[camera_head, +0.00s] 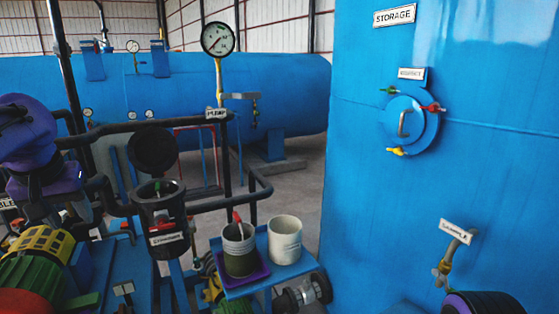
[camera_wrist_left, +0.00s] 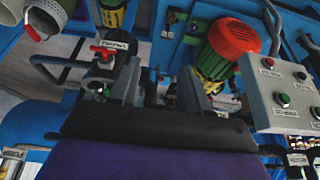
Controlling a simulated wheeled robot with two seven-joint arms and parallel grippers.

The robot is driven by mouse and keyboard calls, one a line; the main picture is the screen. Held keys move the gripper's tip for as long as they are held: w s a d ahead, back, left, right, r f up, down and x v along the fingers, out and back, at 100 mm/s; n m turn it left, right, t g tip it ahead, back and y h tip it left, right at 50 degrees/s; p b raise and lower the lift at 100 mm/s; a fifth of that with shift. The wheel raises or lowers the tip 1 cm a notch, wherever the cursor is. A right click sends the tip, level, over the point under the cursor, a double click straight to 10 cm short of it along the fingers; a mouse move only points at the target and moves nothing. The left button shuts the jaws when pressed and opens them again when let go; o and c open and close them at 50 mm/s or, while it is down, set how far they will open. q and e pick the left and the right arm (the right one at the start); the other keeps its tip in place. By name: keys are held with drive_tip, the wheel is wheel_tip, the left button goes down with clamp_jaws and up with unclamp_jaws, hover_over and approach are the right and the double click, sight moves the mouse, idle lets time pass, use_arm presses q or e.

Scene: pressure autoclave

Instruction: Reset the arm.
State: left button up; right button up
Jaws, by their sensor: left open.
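My left arm comes in from the left in the head view, purple and dark. Its gripper (camera_head: 62,205) hangs low at the left, above the blue frame and beside the yellow and green motor. In the left wrist view the gripper's two grey fingers (camera_wrist_left: 146,82) stand apart with nothing clearly held between them. A red-handled valve with a label (camera_wrist_left: 112,46) shows beyond the left finger; I cannot tell whether they touch. A dark and purple part of my right arm (camera_head: 485,303) shows at the bottom right of the head view; its gripper is out of view.
A big blue storage tank (camera_head: 450,190) fills the right. An open dark strainer housing (camera_head: 162,205) and a blue shelf with two cups (camera_head: 285,240) stand in the middle. Dark pipes run nearby. A grey button box (camera_wrist_left: 282,92) and a red-green motor (camera_wrist_left: 232,42) show in the wrist view.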

use_arm(q)
drive_tip(key=w+a+r+n+t+y, duration=0.1)
drive_tip(key=w+a+n+t+y, duration=0.1)
drive_tip(key=w+a+t+y, duration=0.15)
drive_tip(key=w+a+f+t+y, duration=0.15)
drive_tip(key=w+f, duration=0.25)
drive_tip(key=f, duration=0.6)
drive_tip(key=s+d+f+b, duration=0.1)
drive_tip(key=s+d+f, duration=0.1)
drive_tip(key=f, duration=0.9)
drive_tip(key=s+d+f+b, duration=0.1)
drive_tip(key=d+f, duration=0.2)
drive_tip(key=f, duration=0.8)
drive_tip(key=s+d+f+g+h+b, duration=0.1)
drive_tip(key=s+d+f, duration=0.4)
drive_tip(key=s+f, duration=0.8)
drive_tip(key=s+d+f+m+g+h+b, duration=0.1)
drive_tip(key=s+d+f+g, duration=0.3)
drive_tip(key=s+f, duration=0.9)
drive_tip(key=s+d+h, duration=0.1)
drive_tip(key=s+d, duration=0.1)
drive_tip(key=s, duration=0.3)
drive_tip(key=shift+f+g+h+b, duration=0.25)
drive_tip(key=shift+g+h+b, duration=0.05)
drive_tip(key=shift+g+h, duration=0.1)
use_arm(e)
drive_tip(key=f, duration=0.2)
drive_tip(key=s+f, duration=0.1)
drive_tip(key=f, duration=0.1)
drive_tip(key=shift+f, duration=0.3)
